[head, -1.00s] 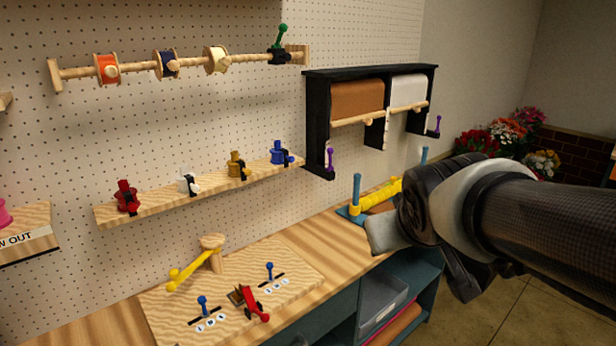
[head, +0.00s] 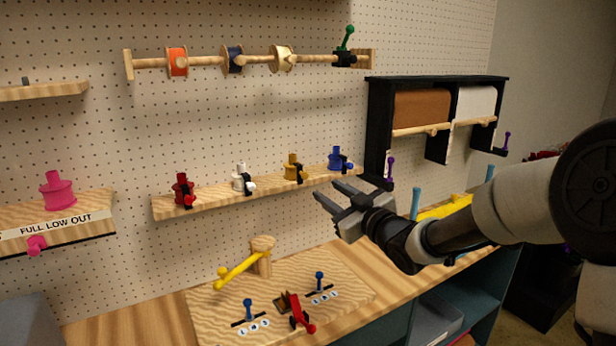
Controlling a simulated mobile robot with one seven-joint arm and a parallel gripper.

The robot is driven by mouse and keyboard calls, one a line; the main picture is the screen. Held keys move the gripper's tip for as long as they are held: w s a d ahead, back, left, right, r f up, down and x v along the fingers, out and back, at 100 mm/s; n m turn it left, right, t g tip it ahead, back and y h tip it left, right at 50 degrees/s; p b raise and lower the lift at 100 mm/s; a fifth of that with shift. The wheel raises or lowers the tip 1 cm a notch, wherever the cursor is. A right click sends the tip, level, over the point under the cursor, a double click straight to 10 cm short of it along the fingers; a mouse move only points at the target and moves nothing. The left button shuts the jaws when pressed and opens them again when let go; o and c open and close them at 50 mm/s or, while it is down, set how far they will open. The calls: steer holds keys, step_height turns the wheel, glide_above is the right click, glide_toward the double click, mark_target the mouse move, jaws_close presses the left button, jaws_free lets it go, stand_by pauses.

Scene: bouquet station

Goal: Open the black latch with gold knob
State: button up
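A gold fitting (head: 291,162) stands upright on the small wooden wall shelf, third from the left in a row. A black latch (head: 297,172) is on its front, with a small gold knob (head: 303,175) at its right. It is too small to tell how the latch is set. My gripper (head: 325,189) is open and empty. Its two fingers point left, below and to the right of the gold fitting, and it appears nearer to me than the shelf. It touches nothing that I can see.
Red (head: 182,191), white (head: 241,178) and blue (head: 338,159) fittings with black latches share the wooden shelf (head: 208,203). A black roll rack (head: 377,130) hangs at the right. A yellow lever (head: 240,268) and a red lever (head: 298,315) stand on the bench board below.

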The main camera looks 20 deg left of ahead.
mark_target(306, 177)
steer(key=p+x, duration=0.1)
steer(key=x, duration=1.1)
steer(key=shift+w+a+p, duration=0.15)
steer(key=shift+p, duration=0.15)
